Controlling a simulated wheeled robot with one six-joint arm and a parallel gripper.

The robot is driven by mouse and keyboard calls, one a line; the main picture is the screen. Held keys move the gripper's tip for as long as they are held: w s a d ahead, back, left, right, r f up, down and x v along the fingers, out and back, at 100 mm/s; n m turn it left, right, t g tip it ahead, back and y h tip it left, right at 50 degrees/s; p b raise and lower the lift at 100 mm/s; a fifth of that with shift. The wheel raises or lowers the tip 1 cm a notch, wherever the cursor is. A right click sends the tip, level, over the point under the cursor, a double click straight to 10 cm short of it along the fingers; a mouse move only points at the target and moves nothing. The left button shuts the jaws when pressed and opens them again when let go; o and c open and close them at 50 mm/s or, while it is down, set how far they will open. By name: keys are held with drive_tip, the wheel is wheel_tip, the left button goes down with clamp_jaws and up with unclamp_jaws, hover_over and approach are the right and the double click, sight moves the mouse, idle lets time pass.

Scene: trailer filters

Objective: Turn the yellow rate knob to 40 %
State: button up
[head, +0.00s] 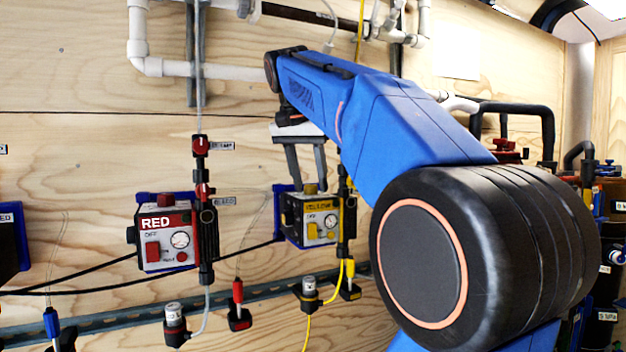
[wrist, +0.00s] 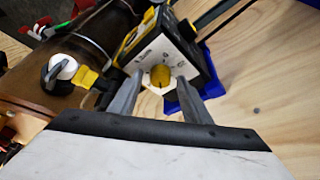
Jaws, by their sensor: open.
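The yellow pump box (head: 318,232) is mounted on the plywood wall in a blue bracket, with a yellow label, a yellow switch and a small dial on its front. Its yellow knob (wrist: 160,76) stands on the box's pale top face in the wrist view; a darker line crosses it, but the scale marks are too small to read. In the head view the knob (head: 310,188) is small. My gripper (head: 309,184) points down over the box. In the wrist view its two fingers (wrist: 160,80) are open, one on each side of the knob; I cannot tell whether they touch it.
The red pump box (head: 165,238) hangs to the left, with a black valve column (head: 205,215) between. A yellow-fitted column (head: 347,215) stands close right of the yellow box. Cables and a rail (head: 100,325) run below. Bare plywood lies above the red box.

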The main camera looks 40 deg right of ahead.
drive_tip(key=c, duration=1)
drive_tip(key=shift+c, duration=0.2)
drive_tip(key=shift+s+d+n+t+y, duration=0.1)
drive_tip(key=shift+n+t+y, duration=0.25)
drive_tip(key=shift+n, duration=0.85)
drive_tip(key=shift+n+t+y, duration=0.15)
drive_tip(key=shift+n+t, duration=0.3)
drive_tip(key=shift+n, duration=0.75)
drive_tip(key=o, duration=1)
drive_tip(key=shift+o, duration=0.2)
